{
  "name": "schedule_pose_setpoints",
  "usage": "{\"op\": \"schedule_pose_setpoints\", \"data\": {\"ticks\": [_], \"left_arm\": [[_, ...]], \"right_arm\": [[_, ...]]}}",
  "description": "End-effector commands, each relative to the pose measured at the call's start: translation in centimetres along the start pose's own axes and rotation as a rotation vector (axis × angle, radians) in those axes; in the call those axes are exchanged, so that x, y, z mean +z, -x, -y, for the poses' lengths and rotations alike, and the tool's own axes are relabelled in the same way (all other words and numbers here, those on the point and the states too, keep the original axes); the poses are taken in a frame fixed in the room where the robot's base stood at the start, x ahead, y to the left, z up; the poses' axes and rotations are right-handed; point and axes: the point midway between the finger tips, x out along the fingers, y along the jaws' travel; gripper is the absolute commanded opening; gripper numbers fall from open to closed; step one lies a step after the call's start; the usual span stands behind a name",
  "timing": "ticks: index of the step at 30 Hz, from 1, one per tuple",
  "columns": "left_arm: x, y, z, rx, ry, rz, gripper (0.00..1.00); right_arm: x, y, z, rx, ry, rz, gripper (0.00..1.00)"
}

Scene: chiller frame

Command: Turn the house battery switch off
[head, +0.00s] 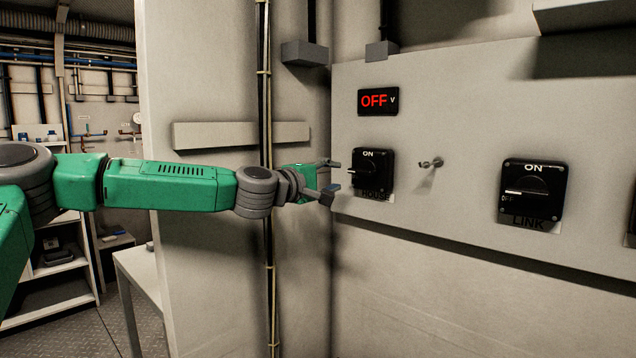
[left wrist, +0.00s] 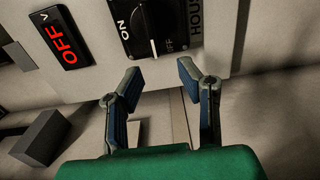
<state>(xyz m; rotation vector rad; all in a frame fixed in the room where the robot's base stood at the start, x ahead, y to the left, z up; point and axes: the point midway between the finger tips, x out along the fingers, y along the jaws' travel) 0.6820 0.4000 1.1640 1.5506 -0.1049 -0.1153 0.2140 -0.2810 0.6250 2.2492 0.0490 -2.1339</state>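The house battery switch (head: 373,172) is a black rotary switch on the pale panel, marked HOUSE, with ON at its top. Its knob's white line points left, to the OFF side. In the left wrist view the switch (left wrist: 160,27) is at the top, partly cut off, its white line by the OFF mark. The display (head: 378,101) above it reads OFF in red. My left gripper (head: 332,178) is just left of the switch, fingers spread. In the left wrist view its fingers (left wrist: 160,78) are apart, empty and clear of the knob. My right gripper is not in view.
A similar LINK switch (head: 533,190) is further right, its line also toward OFF. A small metal toggle or key (head: 431,163) sticks out between the two switches. Vertical cables (head: 264,90) and a wall rail (head: 240,135) are beside my left arm.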

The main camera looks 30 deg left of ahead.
Motion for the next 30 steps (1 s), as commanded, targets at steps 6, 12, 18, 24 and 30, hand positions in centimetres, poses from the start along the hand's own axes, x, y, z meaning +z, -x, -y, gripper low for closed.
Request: {"op": "schedule_pose_setpoints", "data": {"ticks": [6, 12, 18, 24, 30], "left_arm": [[-0.2, 4.1, 0.1, 0.0, 0.003, -0.001, 0.32], [-0.1, 5.6, 0.3, -0.004, 0.001, 0.0, 0.32], [-0.1, 5.7, 0.3, -0.005, -0.001, 0.0, 0.32], [-0.1, 5.7, 0.3, -0.005, 0.0, 0.0, 0.32], [0.0, 5.7, 0.6, -0.009, -0.003, 0.002, 0.32]], "right_arm": [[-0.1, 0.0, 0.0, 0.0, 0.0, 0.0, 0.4], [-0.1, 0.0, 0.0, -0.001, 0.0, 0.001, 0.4], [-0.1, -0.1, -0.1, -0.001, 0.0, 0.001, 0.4], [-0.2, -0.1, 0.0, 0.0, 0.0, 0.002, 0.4], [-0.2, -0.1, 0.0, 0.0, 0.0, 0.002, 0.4]]}}
